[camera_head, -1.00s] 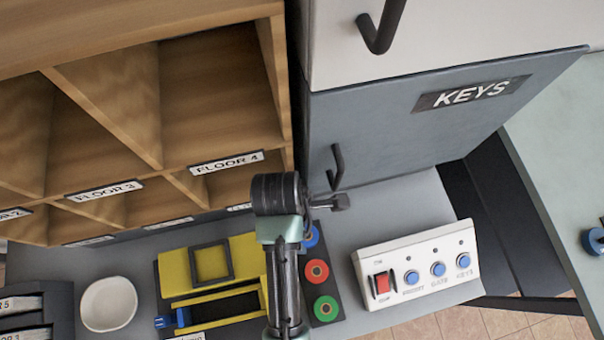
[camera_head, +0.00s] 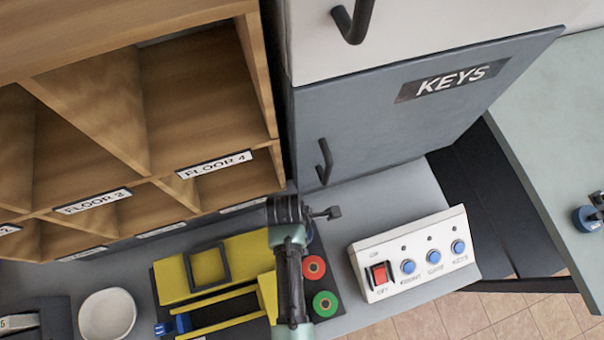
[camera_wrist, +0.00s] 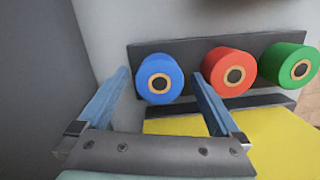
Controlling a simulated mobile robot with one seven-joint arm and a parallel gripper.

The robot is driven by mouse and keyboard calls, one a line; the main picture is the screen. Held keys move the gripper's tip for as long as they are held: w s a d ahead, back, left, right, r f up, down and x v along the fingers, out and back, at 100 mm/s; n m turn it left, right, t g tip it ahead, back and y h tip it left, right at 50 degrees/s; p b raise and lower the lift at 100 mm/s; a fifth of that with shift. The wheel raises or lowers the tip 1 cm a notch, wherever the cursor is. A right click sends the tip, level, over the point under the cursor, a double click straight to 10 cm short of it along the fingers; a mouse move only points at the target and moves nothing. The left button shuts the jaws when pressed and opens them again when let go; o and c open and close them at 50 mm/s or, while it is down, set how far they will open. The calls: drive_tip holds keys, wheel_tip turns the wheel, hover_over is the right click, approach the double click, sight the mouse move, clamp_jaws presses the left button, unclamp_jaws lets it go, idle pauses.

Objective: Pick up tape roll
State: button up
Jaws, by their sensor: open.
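Three tape rolls stand in a row on a dark holder (camera_wrist: 195,48): a blue roll (camera_wrist: 159,78), a red roll (camera_wrist: 230,72) and a green roll (camera_wrist: 290,64). In the head view the red roll (camera_head: 313,267) and green roll (camera_head: 325,304) show to the right of my arm, which mostly hides the blue one. My gripper (camera_wrist: 161,80) is open and empty. In the wrist view the blue roll appears between its two fingertips, with the red roll just right of the right finger. I cannot tell whether the fingers reach around the blue roll.
A yellow and black device (camera_head: 205,275) lies left of my arm, beside a white bowl (camera_head: 107,314). A white button panel (camera_head: 415,252) stands to the right. Wooden mail slots (camera_head: 120,120) and a grey KEYS cabinet (camera_head: 400,110) rise behind. A blue object (camera_head: 588,218) sits on the right table.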

drive_tip(key=shift+f, duration=0.25)
drive_tip(key=c, duration=1.4)
drive_tip(key=shift+r, duration=0.15)
